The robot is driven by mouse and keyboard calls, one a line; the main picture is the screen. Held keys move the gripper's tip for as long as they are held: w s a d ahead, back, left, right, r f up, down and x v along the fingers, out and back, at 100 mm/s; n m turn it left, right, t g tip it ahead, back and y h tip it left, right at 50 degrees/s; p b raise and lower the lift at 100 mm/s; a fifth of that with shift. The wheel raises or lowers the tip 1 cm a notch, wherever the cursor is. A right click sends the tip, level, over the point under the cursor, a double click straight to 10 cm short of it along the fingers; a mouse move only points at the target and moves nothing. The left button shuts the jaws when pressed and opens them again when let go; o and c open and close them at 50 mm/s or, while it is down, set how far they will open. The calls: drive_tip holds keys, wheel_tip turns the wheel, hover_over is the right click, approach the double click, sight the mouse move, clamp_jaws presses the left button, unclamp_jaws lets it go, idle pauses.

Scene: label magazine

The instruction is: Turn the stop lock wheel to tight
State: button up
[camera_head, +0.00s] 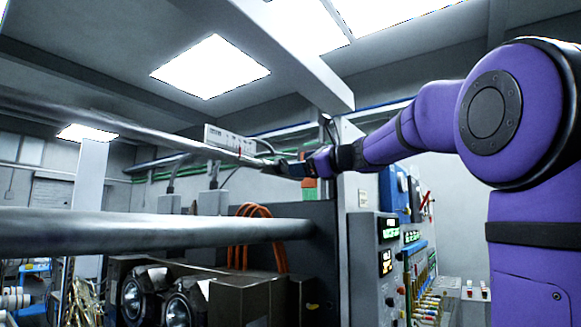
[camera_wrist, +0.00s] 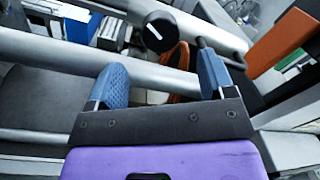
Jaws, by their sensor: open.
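A black round knob (camera_wrist: 160,32) with a white line across its face shows at the top of the wrist view, on a grey metal rail. I take it to be the stop lock wheel; no tight marking is readable. My gripper (camera_wrist: 163,75) is open, its two blue fingertips wide apart with nothing between them. The knob lies ahead of the fingertips and apart from them, roughly centred between them. In the head view my gripper (camera_head: 283,168) is small and far off, at the long upper rail. I cannot make out the wheel there.
The upper rail (camera_head: 120,116) and a thick lower bar (camera_head: 150,232) run in from the left. An orange block (camera_wrist: 283,40) and a thin dark rod lie right of the fingers. A control panel (camera_head: 388,262) stands below my arm, with orange cables (camera_head: 250,212) nearby.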

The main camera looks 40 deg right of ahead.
drive_tip(key=shift+v, duration=2.05)
